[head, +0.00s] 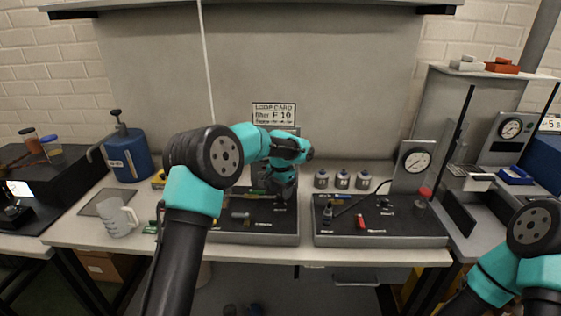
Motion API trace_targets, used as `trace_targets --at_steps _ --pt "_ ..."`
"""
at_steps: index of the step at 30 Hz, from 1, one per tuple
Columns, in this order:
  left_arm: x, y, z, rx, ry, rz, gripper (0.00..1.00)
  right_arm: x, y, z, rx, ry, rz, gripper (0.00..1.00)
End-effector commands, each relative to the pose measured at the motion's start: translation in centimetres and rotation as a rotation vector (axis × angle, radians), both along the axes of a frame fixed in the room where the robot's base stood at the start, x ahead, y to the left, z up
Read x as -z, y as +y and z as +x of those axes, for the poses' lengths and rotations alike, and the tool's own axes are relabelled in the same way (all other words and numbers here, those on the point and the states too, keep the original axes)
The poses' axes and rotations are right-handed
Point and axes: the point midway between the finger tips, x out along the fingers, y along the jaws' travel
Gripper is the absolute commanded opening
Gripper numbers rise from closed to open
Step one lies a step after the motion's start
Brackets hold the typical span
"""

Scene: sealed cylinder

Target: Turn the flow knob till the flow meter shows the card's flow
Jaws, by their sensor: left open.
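The loop card (273,114) stands upright at the back; it reads "filter F 10", and its lower line is too small to read. My left gripper (284,194) is open and points down over the back right of the left black board (250,238). The arm hides part of that board. I cannot make out the flow knob; it may be behind the gripper. A round dial (417,160) stands behind the right black board (380,241). I cannot tell whether it is the flow meter, and its reading is too small. My right gripper is out of view.
Several small grey canisters (342,179) stand behind the boards. A blue tank (128,154) and a clear jug (118,217) are at the left. A grey cabinet with another dial (510,128) is at the right. A thin white cord hangs behind my left arm.

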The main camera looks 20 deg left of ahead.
Motion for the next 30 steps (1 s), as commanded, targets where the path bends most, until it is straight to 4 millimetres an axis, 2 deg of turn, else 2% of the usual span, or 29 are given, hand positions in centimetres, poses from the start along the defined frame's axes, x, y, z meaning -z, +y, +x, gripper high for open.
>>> trace_targets --at_steps 15,21,25,30 --pt "-10.0 0.0 0.0 0.0 -0.004 -0.001 0.59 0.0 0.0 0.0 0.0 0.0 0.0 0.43" --pt "-13.4 0.0 0.1 0.001 -0.004 0.0 0.59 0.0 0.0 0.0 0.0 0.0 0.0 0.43" --pt "-14.6 0.0 0.0 0.001 -0.002 0.0 0.59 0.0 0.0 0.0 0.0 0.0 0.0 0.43" --pt "-15.1 0.0 0.0 0.001 -0.001 0.0 0.59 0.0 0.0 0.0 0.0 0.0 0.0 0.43"
